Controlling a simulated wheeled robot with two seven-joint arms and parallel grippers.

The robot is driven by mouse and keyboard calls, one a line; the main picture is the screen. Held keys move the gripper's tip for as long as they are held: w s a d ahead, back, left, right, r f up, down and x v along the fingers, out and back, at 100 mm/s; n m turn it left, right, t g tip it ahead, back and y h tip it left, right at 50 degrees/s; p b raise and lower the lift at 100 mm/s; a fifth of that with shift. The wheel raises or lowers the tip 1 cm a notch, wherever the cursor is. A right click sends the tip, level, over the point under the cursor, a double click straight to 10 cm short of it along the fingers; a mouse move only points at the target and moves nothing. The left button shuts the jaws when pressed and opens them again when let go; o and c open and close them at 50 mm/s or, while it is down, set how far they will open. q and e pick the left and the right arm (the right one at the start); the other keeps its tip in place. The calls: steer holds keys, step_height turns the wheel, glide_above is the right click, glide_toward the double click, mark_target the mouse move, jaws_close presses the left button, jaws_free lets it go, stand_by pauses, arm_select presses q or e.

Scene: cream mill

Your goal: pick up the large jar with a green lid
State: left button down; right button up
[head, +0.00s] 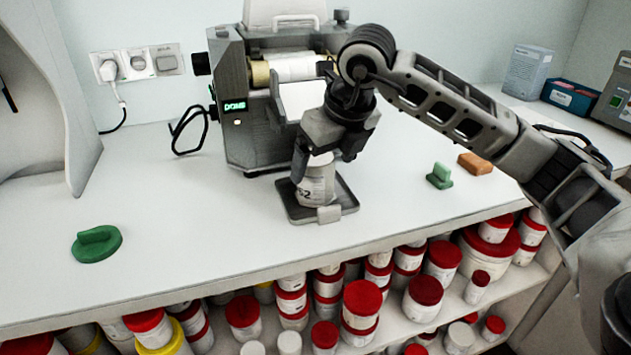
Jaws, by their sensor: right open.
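A pale grey-white jar (317,188) with a dark "2" on its side stands upright on a small dark square tray (345,208) in front of the grey mill (250,110). My right gripper (324,165) is above it, pointing down, with its open fingers on either side of the jar's upper part. I cannot tell whether the fingers touch it. The jar's top looks pale and is partly hidden by the gripper; no green lid shows on it. A round green object with a raised grip (97,243) lies on the counter at the left. My left gripper is not in view.
A small green block-like piece (440,176) and an orange-brown block (475,163) lie right of the tray. Several red-lidded jars (362,305) crowd the shelf below the counter's front edge. The counter (170,215) between the round green object and the tray is clear.

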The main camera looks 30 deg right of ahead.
mark_target(320, 176)
steer(key=x, duration=0.4)
steer(key=shift+f, duration=0.35)
steer(key=c, duration=1.1)
steer(key=shift+o, duration=0.2)
steer(key=shift+r, duration=0.1)
